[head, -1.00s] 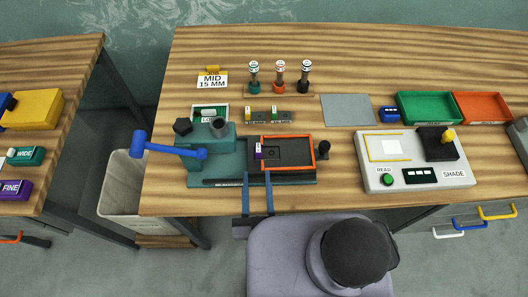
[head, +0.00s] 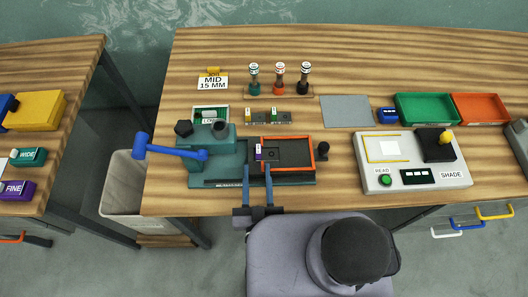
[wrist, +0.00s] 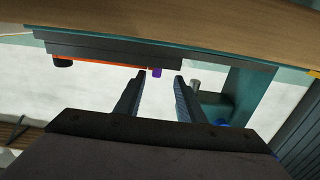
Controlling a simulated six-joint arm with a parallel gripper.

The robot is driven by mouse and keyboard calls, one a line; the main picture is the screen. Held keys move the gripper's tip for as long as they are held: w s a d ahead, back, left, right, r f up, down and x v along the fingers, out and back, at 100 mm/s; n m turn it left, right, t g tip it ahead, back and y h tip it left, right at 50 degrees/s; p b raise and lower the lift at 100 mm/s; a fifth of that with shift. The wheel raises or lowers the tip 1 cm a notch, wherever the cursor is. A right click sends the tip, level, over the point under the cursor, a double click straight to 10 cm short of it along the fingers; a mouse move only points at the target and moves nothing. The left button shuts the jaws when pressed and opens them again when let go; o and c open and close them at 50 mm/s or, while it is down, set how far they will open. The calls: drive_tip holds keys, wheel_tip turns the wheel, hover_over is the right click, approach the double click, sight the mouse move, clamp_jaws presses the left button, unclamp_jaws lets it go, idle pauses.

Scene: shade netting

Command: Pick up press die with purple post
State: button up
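The press die's purple post (head: 258,153), with a white label, stands at the left side of the orange-framed bed of the teal press. The die's dark base is hard to tell from the dark bed around it. My gripper (head: 257,167) is open, its two blue fingers pointing toward the post from the front edge of the press. The fingertips look just short of the post, one to each side. In the wrist view the purple post (wrist: 156,72) shows between the open fingertips (wrist: 160,76), nearer the left one. No contact is visible.
The teal press (head: 222,170) has a blue lever (head: 170,148) on its left. Two other dies (head: 267,117) lie behind it, with stamps (head: 279,78) farther back. A shade reader (head: 415,165) stands right.

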sight(259, 155)
drive_tip(key=shift+w+d+r+p, duration=0.2)
drive_tip(key=shift+w+r+p, duration=0.05)
drive_tip(key=shift+w+p, duration=0.4)
drive_tip(key=shift+w+d+r+p, duration=0.25)
drive_tip(key=shift+w+p, duration=0.3)
drive_tip(key=shift+w, duration=0.15)
drive_tip(key=shift+w+a+f+p, duration=0.1)
drive_tip(key=shift+w+p, duration=0.1)
drive_tip(key=shift+w, duration=0.35)
drive_tip(key=shift+w+a+f+p, duration=0.1)
drive_tip(key=shift+w+p, duration=0.1)
drive_tip(key=shift+w, duration=0.35)
clamp_jaws()
